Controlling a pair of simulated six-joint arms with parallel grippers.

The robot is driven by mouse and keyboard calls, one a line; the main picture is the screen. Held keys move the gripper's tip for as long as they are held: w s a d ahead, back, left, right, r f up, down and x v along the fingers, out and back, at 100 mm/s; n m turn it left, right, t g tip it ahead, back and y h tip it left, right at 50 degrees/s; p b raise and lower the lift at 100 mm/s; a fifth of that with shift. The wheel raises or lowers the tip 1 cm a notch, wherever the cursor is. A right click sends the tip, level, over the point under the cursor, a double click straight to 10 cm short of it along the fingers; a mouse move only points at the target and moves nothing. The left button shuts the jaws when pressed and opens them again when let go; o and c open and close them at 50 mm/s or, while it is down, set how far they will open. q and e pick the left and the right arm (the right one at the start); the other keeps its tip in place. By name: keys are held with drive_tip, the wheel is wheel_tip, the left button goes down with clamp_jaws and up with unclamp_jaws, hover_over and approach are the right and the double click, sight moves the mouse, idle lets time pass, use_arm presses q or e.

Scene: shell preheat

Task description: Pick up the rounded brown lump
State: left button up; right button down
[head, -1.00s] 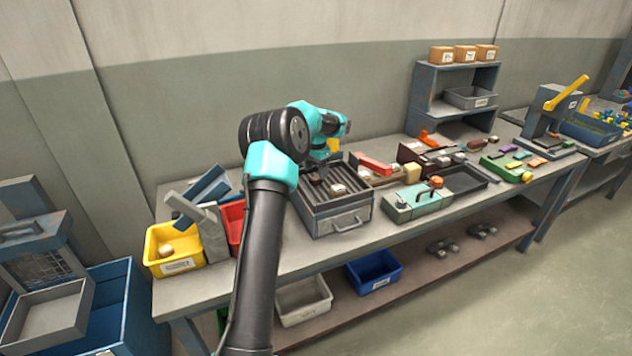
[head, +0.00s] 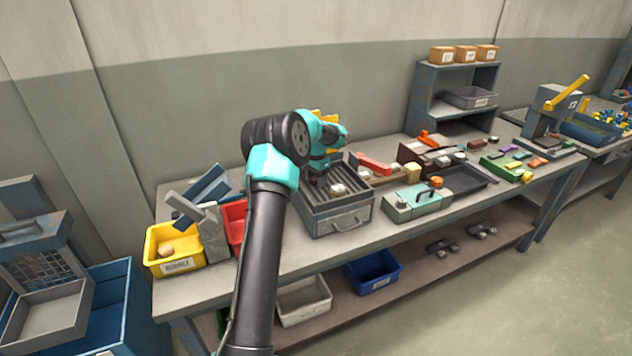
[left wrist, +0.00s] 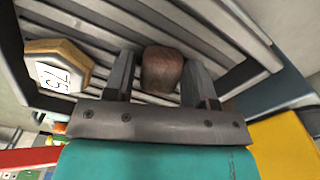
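The rounded brown lump (left wrist: 162,70) sits on the slatted top of the grey heating tray (left wrist: 205,30) in the left wrist view. My left gripper (left wrist: 160,82) is open, with one finger on each side of the lump. A narrow gap shows at the left finger; the right finger is very close to the lump, and I cannot tell if it touches. In the head view my left gripper (head: 318,165) is low over the tray (head: 335,222), and the lump is hidden there. My right gripper is not in view.
A pale-topped, many-sided block with a printed label (left wrist: 58,68) lies on the slats beside the left finger. It also shows in the head view (head: 338,189). A yellow bin (head: 175,262) and red bin stand left of the tray; a green-grey box (head: 417,204) stands right.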

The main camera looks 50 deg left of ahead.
use_arm(q)
drive_tip(key=c, duration=0.7)
drive_tip(key=shift+o, duration=0.2)
drive_tip(key=shift+r, duration=1.75)
drive_tip(key=s+d+r, duration=0.1)
drive_tip(key=s+d, duration=0.9)
drive_tip(key=d, duration=0.2)
drive_tip(key=shift+s+r, duration=0.25)
